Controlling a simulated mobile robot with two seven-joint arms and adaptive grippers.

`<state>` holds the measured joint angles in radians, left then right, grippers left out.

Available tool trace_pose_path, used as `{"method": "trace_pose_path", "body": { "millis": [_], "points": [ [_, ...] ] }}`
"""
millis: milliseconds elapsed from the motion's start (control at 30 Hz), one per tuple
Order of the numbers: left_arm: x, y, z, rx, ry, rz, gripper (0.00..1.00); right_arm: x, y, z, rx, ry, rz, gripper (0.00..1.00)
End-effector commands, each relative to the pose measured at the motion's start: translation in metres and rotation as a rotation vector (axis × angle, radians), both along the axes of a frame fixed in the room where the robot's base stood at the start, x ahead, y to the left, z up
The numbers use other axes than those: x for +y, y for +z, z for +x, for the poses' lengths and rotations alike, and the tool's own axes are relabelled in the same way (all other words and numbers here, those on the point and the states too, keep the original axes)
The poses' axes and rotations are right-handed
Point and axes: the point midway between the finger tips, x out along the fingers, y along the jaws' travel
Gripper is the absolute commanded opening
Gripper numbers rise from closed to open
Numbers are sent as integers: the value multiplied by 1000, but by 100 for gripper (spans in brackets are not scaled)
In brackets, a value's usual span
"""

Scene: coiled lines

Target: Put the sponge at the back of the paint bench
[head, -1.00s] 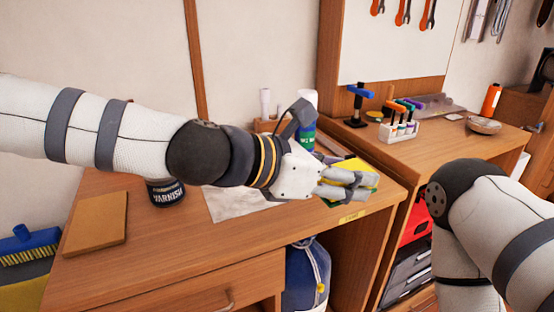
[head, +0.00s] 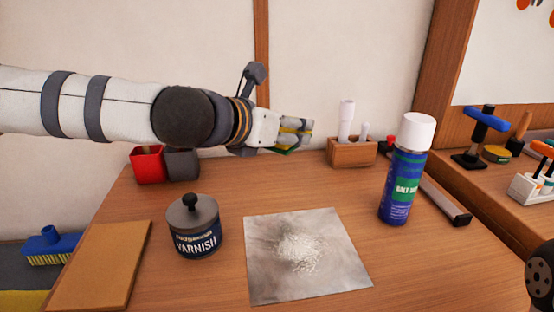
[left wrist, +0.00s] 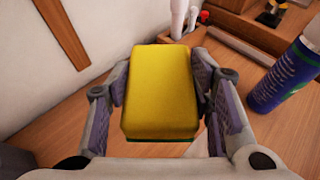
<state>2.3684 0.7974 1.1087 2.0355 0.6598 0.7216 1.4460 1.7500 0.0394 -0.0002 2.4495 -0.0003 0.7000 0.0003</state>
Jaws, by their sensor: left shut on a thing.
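The sponge (left wrist: 160,92), yellow with a green underside, is held between the fingers of my left gripper (left wrist: 160,100) in the left wrist view. In the head view my left gripper (head: 294,132) is shut on the sponge (head: 287,151), which is mostly hidden behind the fingers. The gripper is above the back part of the paint bench (head: 200,285), near the wall. The sponge appears raised above the bench top. Only a dark part of my right arm shows at the right edge; its gripper is out of view.
A varnish can (head: 194,228), a grey sheet with white powder (head: 305,252) and a blue spray can (head: 405,170) stand or lie on the bench. Red and grey boxes (head: 165,164) and a wooden holder with white rolls (head: 352,151) line the back. Bench top between these is clear.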

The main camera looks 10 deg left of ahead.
Motion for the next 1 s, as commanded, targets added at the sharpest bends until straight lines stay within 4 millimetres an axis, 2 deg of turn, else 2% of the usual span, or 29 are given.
{"method": "trace_pose_path", "body": {
  "millis": [33, 200, 300, 400, 533, 700, 1000],
  "points": [
    [3, -15, 16, 12, 5, 1, 29, 0, -5, -5, 18, 0, 0, 66],
    [11, -40, 70, 11, 3, 2, 29, 0, -12, -13, 43, 0, 0, 66],
    [14, -68, 92, 15, 0, 3, 29, 0, -20, -20, 66, 2, 0, 66],
    [16, -85, 107, 12, -1, 2, 29, 0, -24, -24, 80, 2, 0, 66],
    [18, -94, 118, 7, -1, 0, 29, 0, -26, -26, 87, 3, 0, 66],
    [19, -126, 122, 10, -3, 0, 29, 0, -34, -32, 108, 3, -1, 66],
    [18, -126, 121, 3, -3, 1, 29, 0, -34, -32, 108, 4, -1, 66]
  ]
}}
